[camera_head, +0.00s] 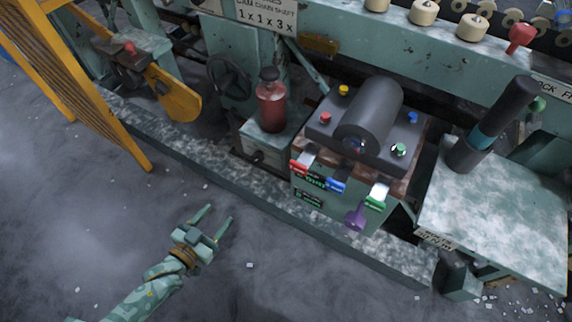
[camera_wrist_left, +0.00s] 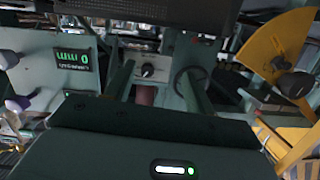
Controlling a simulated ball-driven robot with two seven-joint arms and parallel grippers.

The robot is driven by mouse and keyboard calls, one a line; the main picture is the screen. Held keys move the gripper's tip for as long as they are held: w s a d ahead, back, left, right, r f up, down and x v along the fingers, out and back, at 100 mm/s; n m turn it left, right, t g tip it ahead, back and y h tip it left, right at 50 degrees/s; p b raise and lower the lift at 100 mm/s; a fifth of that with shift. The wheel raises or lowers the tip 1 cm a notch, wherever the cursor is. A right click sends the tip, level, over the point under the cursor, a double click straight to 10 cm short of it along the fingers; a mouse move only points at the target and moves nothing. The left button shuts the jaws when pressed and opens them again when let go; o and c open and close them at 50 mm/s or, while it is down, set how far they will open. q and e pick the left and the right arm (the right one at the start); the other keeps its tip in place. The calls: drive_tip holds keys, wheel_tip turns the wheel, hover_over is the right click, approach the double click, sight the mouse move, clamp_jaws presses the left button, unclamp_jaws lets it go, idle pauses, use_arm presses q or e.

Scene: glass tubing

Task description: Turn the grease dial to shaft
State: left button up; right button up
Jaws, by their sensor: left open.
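The grease dial (camera_head: 257,157) is a small dark knob on the front of a green box below the red grease pot (camera_head: 271,107). It also shows in the left wrist view (camera_wrist_left: 148,70) as a dark knob with a pale mark on a light plate, between my fingers. The plate's lettering is too small to read. My left gripper (camera_head: 215,217) is open and empty, over the grey floor in front of the machine, apart from the dial. Its two green fingers (camera_wrist_left: 157,85) point toward the dial's box. My right gripper is not in view.
A low stone-like ledge (camera_head: 190,152) runs along the machine's foot. Right of the dial is a console with a dark cylinder (camera_head: 368,112) and coloured levers (camera_head: 336,186). A yellow slatted guard (camera_head: 90,95) stands at the left. The floor around my left gripper is mostly clear.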

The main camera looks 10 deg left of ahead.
use_arm(q)
wheel_tip(320, 180, up, 5)
drive_tip(key=d+t+h, duration=0.1)
drive_tip(key=d+t, duration=0.1)
drive_tip(key=b, duration=0.2)
approach(255, 161)
drive_tip(key=shift+n, duration=0.3)
drive_tip(key=b+x, duration=0.3)
drive_tip(key=x, duration=0.6)
drive_tip(key=shift+s, duration=0.1)
drive_tip(key=shift+w+d, duration=0.1)
drive_tip(key=shift+w, duration=0.1)
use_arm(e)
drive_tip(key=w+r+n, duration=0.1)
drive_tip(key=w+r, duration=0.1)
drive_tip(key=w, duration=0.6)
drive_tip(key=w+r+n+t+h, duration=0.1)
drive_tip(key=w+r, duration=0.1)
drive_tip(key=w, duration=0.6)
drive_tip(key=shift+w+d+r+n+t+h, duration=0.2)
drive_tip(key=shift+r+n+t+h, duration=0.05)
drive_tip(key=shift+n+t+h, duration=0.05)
use_arm(q)
drive_tip(key=c, duration=1)
